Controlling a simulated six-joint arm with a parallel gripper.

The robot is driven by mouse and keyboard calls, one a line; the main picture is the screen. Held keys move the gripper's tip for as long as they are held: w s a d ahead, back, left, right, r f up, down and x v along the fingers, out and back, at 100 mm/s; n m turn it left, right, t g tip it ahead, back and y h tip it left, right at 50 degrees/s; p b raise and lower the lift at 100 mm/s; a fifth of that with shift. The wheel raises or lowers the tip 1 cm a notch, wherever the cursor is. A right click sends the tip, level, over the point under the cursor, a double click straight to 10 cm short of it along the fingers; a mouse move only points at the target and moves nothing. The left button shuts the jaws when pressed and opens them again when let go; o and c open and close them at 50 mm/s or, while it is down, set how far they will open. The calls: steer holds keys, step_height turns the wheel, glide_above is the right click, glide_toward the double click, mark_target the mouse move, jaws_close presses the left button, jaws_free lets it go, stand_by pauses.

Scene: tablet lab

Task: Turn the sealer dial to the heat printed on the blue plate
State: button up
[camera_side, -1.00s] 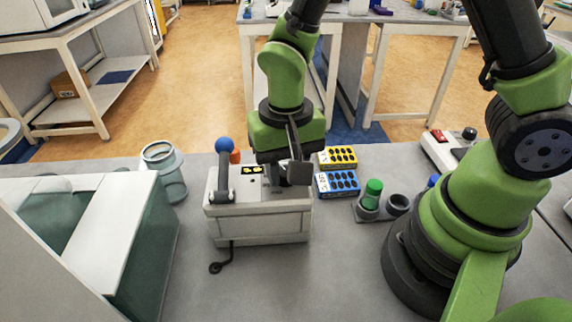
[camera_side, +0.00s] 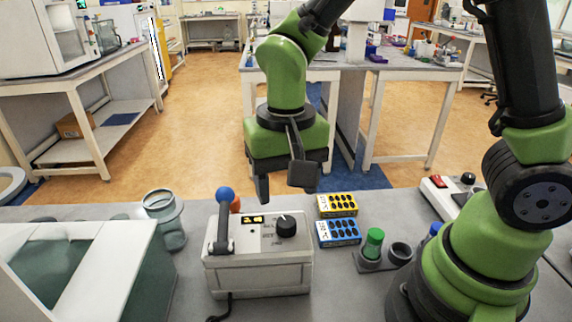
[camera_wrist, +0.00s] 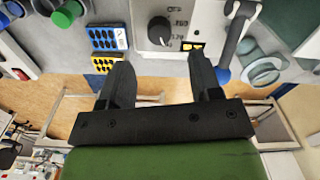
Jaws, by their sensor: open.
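The sealer (camera_side: 258,265) is a pale grey box with a blue-knobbed lever (camera_side: 225,215) on its left. Its black dial (camera_side: 286,226) is on the top right, with small printed marks around it; the pointer's exact mark is too small to read. The dial also shows in the wrist view (camera_wrist: 159,30). The blue plate (camera_side: 339,232), with dark ovals and a small white printed label, lies right of the sealer; its print is not legible. My gripper (camera_side: 287,190) is open and empty above and behind the dial, apart from it.
A yellow plate (camera_side: 337,205) lies behind the blue one. A green-capped vial (camera_side: 373,243) stands in a grey holder to the right. A glass jar (camera_side: 165,220) and a large white-topped box (camera_side: 85,262) are at left. A red-switched device (camera_side: 440,188) is at back right.

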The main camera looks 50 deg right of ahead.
mark_target(287, 220)
steer(key=shift+r, duration=1.75)
steer(key=s+d+r+n+t+y, duration=0.2)
steer(key=s+d+r+t, duration=0.4)
steer(key=s+r, duration=0.3)
steer(key=shift+s+r+t, duration=0.35)
steer(key=shift+s+t, duration=0.25)
steer(key=shift+s, duration=0.2)
